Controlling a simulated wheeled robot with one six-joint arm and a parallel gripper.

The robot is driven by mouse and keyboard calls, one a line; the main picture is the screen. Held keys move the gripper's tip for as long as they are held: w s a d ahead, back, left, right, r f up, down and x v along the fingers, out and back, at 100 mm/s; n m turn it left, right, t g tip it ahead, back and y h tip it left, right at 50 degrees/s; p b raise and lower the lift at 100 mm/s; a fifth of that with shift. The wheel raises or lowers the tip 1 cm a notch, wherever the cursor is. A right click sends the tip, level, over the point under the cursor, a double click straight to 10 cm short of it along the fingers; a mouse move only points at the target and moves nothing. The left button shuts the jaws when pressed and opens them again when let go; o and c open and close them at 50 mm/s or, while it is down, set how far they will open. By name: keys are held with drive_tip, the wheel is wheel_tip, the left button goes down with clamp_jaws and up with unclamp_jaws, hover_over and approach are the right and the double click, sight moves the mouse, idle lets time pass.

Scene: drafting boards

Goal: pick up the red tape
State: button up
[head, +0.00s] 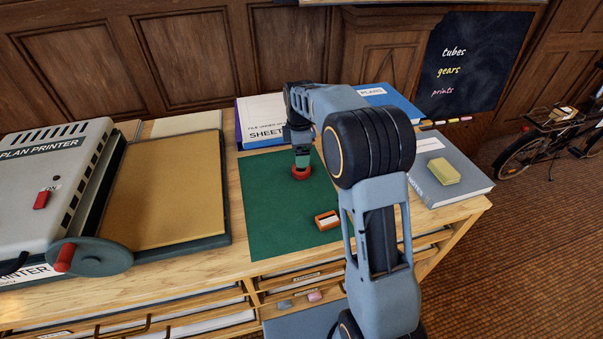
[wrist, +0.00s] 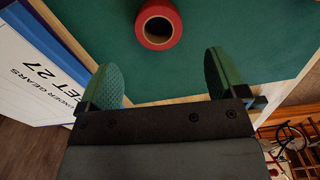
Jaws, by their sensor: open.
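The red tape (head: 301,174) is a roll lying on the green mat (head: 262,205) on the wooden table. In the wrist view the red tape (wrist: 158,42) shows its round hole and sits at the top, beyond my fingertips. My gripper (head: 301,163) points down above the tape in the head view and hides part of it. In the wrist view my gripper (wrist: 160,65) has its two green-padded fingers wide apart, with nothing between them. The tape lies roughly centred on the gap between them.
A small orange-red block with a pale top (head: 327,220) lies on the mat nearer the front. A grey book (head: 425,150) with a yellow block (head: 443,171) is at right, the plan printer (head: 55,165) at left.

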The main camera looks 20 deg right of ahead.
sight(296, 175)
drive_tip(key=shift+a+f+b, duration=0.1)
drive_tip(key=shift+f+b, duration=0.4)
drive_tip(key=shift+f, duration=3.3)
drive_tip(key=shift+c, duration=0.3)
drive_tip(key=c, duration=0.9)
